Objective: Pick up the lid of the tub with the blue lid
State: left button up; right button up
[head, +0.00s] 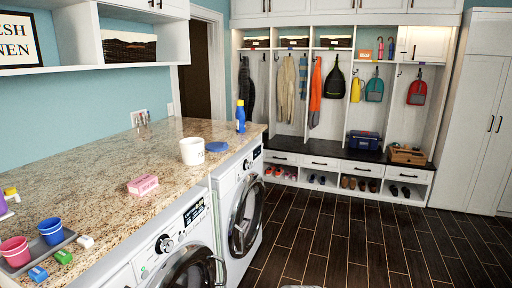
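A white tub (192,152) stands upright on the granite counter, near its front edge above the gap between the two machines. A round, flat blue lid (217,146) lies on the counter just right of the tub, close to the front edge. The tub's top looks open, with no lid on it. Neither of my grippers is in view.
A blue bottle (240,117) stands behind the lid, and a pink box (143,185) lies in front of the tub. A grey tray (38,252) with cups is at the near left. Washing machines (238,205) are under the counter (110,160). The dark floor (350,235) is clear.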

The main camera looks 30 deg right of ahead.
aim_at(216, 146)
jog(key=z, duration=1.55)
jog(key=i, duration=2.95)
jog(key=u, duration=1.9)
